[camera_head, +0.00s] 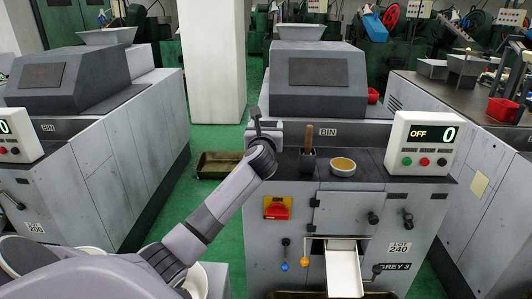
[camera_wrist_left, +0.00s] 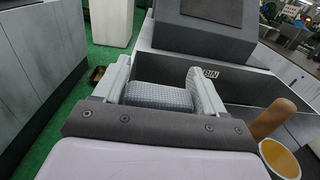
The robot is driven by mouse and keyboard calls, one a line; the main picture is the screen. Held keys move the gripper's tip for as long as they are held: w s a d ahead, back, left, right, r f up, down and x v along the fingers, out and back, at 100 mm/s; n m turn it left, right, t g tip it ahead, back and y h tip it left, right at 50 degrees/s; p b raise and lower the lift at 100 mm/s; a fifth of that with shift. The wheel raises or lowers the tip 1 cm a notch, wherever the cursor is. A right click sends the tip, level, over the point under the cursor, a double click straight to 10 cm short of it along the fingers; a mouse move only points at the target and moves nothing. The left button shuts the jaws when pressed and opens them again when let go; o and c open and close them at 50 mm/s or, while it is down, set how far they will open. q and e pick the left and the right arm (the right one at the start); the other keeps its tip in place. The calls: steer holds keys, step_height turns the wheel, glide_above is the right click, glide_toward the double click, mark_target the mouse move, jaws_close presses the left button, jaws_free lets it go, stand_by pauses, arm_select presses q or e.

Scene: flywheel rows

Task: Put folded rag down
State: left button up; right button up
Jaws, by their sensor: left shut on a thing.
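My left gripper (camera_head: 262,128) is over the left end of the dark top ledge of the middle machine (camera_head: 380,165). In the left wrist view the gripper (camera_wrist_left: 160,88) is shut on the folded rag (camera_wrist_left: 158,97), a grey checkered cloth between its two fingers. In the head view the rag is mostly hidden by the gripper and wrist. I cannot tell whether the rag touches the ledge. My right gripper is not in view.
Right of the gripper on the ledge stand a dark holder with a wooden handle (camera_head: 309,138) and a bowl with yellow contents (camera_head: 343,165). A control box (camera_head: 421,143) reading OFF 0 is further right. A tray (camera_head: 218,164) lies on the green floor to the left.

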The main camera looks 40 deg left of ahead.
arm_select(q)
steer(key=shift+f, duration=0.35)
steer(key=shift+f+b, duration=1)
steer(key=shift+f, duration=1.8)
steer(key=o, duration=1.2)
steer(key=shift+f, duration=0.15)
steer(key=shift+c, duration=0.2)
